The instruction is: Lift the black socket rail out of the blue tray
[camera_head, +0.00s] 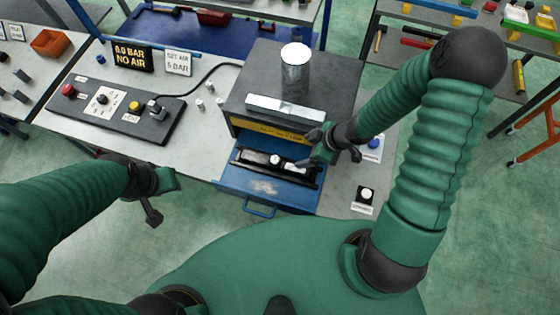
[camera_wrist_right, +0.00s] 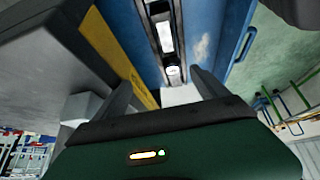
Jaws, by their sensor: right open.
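The black socket rail (camera_head: 298,170) lies in the blue tray (camera_head: 262,188), which is an open drawer pulled out below a dark grey cabinet. In the right wrist view the rail (camera_wrist_right: 164,35) runs away from me with pale parts on it. My right gripper (camera_head: 307,152) is open above the right end of the rail. In the wrist view its two fingers (camera_wrist_right: 160,85) are spread apart with the rail's near end beyond them, and nothing is held. My left gripper (camera_head: 160,200) hangs over the floor in front of the bench, away from the tray; its jaw opening is unclear.
A control panel (camera_head: 110,103) sits at left on the bench. A white-topped button (camera_head: 365,194) is to the right.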

